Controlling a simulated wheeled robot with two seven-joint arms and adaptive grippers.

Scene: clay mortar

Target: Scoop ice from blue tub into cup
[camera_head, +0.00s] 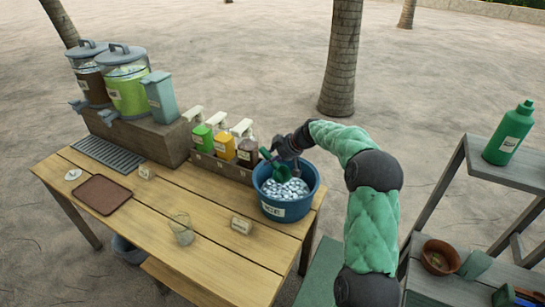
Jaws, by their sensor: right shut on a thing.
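A blue tub (288,211) with a white label stands at the right end of the wooden table, filled with whitish ice (286,189). My right gripper (280,155) is over the tub's far rim and shut on a green scoop (281,172). The scoop's lower part is down at the ice; whether it holds any ice is too small to tell. A clear cup (182,229) stands upright on the table, left of the tub and nearer the front edge. My left gripper is not in view.
Two drink dispensers (125,88) stand at the back left. A brown tray (102,194) and a small label block (241,225) lie on the table. Shelves (512,170) stand at the right.

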